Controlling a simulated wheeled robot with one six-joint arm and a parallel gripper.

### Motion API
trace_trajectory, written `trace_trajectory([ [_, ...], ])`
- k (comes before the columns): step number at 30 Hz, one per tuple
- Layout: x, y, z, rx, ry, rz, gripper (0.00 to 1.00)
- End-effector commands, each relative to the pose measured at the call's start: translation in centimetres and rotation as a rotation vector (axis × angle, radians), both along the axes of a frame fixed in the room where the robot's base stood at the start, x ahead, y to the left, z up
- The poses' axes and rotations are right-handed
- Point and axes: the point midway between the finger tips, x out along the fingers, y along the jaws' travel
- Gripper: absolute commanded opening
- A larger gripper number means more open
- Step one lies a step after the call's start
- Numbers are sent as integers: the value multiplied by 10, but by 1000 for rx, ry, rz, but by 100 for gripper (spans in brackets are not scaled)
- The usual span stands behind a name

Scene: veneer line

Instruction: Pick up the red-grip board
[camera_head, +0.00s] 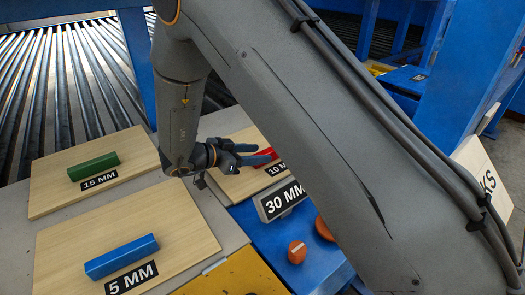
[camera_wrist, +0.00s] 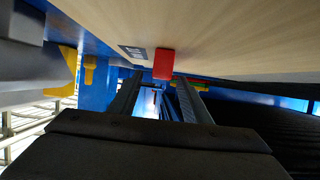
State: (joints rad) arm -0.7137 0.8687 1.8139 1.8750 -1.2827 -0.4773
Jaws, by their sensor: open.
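The red-grip board (camera_head: 228,187) is a pale wood board labelled 10 M, the rest of the label being cut off. It lies behind the 30 MM block, partly hidden by my gripper and arm. Its red grip (camera_head: 266,152) shows in part beside my fingers. My gripper (camera_head: 264,156) is open and empty, with its fingers pointing right at the red grip. In the wrist view the red grip (camera_wrist: 164,63) stands out from the board (camera_wrist: 225,35), just ahead of the gap between my two fingertips (camera_wrist: 158,88). I cannot tell whether they touch.
A green-grip 15 MM board (camera_head: 60,196) and a blue-grip 5 MM board (camera_head: 70,245) lie on the left. A 30 MM label block (camera_head: 280,200) and orange knobs (camera_head: 297,252) are in front. Rollers (camera_head: 60,75) and a blue post (camera_head: 137,60) stand behind.

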Motion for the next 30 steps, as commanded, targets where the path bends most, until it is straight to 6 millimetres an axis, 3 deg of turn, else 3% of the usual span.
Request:
trace_trajectory([
  [10,14,-20,-8,0,0,7,44],
  [18,33,-52,-21,1,0,3,44],
  [26,37,-56,-24,2,-1,4,44],
  [30,37,-56,-24,2,-1,4,22],
])
